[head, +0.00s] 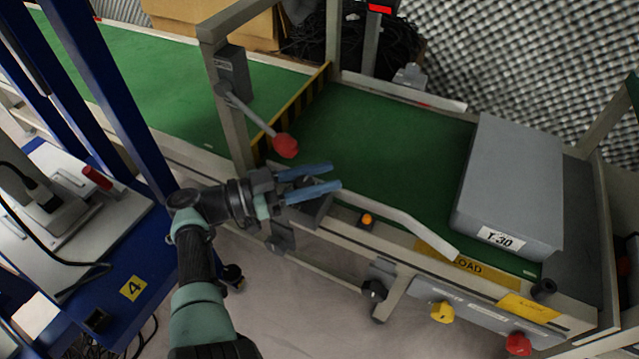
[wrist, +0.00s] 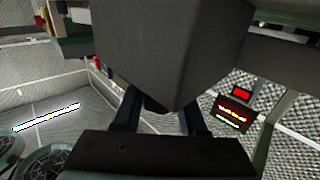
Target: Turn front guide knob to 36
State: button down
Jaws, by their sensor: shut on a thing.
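My gripper (head: 335,177), with two blue fingers, is at the front rail of the green conveyor, beside the near end of the pale front guide bar (head: 405,218). A dark grey block (head: 316,207) sits at that end of the bar, partly behind the fingers. In the wrist view a large dark block (wrist: 175,45) fills the space ahead of my gripper (wrist: 160,125). The fingers close on a small dark part below it, which I take to be the front guide knob (wrist: 155,104). The knob is mostly hidden, and no scale or number on it is readable.
A grey box (head: 515,180) labelled 30 lies on the conveyor (head: 390,150) at the right. A red-knobbed lever (head: 285,146) hangs close above my gripper. Yellow (head: 442,312) and red (head: 518,343) controls are on the front panel. A blue frame (head: 110,100) stands at the left.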

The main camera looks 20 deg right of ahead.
aim_at(297, 184)
jog(key=shift+d, duration=0.1)
dwell(0.3)
jog(key=shift+c, duration=2.3)
grip_release()
jog(key=a+b, duration=0.1)
jog(key=a, duration=0.3)
jog(key=w+a+b, duration=0.1)
jog(key=a, duration=0.1)
jog(key=shift+a+f+b, duration=0.15)
jog(key=shift+a+b, duration=0.05)
jog(key=shift+b, duration=0.1)
jog(key=shift+a+r, duration=0.2)
jog(key=shift+a, duration=0.35)
